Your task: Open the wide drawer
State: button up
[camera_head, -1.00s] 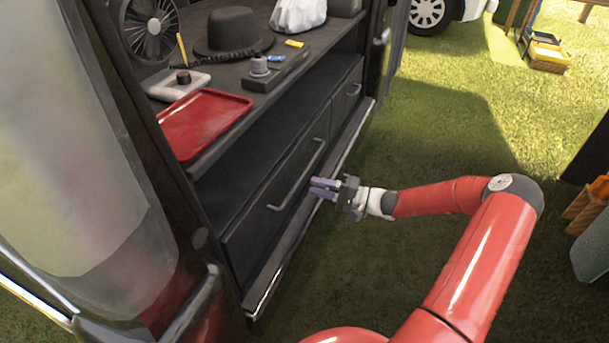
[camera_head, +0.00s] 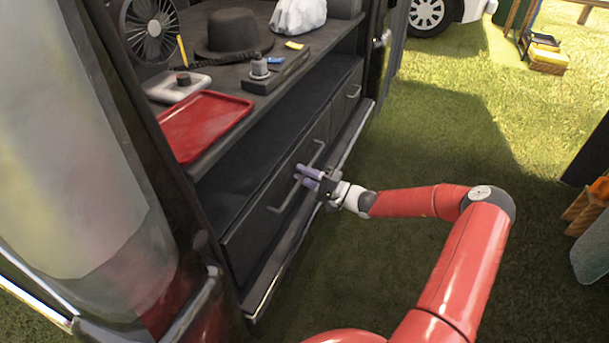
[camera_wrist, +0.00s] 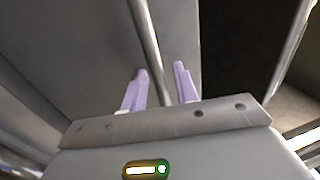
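The wide drawer (camera_head: 262,222) is a dark front low in the vehicle's side, with a long metal bar handle (camera_head: 283,206). It looks shut. My gripper (camera_head: 308,174) is at the handle, near its middle to upper part. In the wrist view my gripper (camera_wrist: 160,85) has its two purple fingers apart. The handle bar (camera_wrist: 150,55) runs between them, closer to the left finger. I cannot tell whether either finger touches the bar.
A narrower drawer (camera_head: 346,98) with its own handle is further right. Above are an open shelf gap and a counter with a red tray (camera_head: 205,122), a black hat (camera_head: 233,32) and a fan (camera_head: 150,28). A metal-edged sill (camera_head: 268,288) runs below the drawer. Grass (camera_head: 430,140) to the right is clear.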

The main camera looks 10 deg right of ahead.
grip_shut()
jog(key=r+v, duration=0.2)
jog(key=v, duration=1)
jog(key=r+v, duration=0.2)
jog(key=v, duration=1.1)
jog(key=shift+s+d+r, duration=0.3)
jog(key=shift+s, duration=0.05)
grip_release()
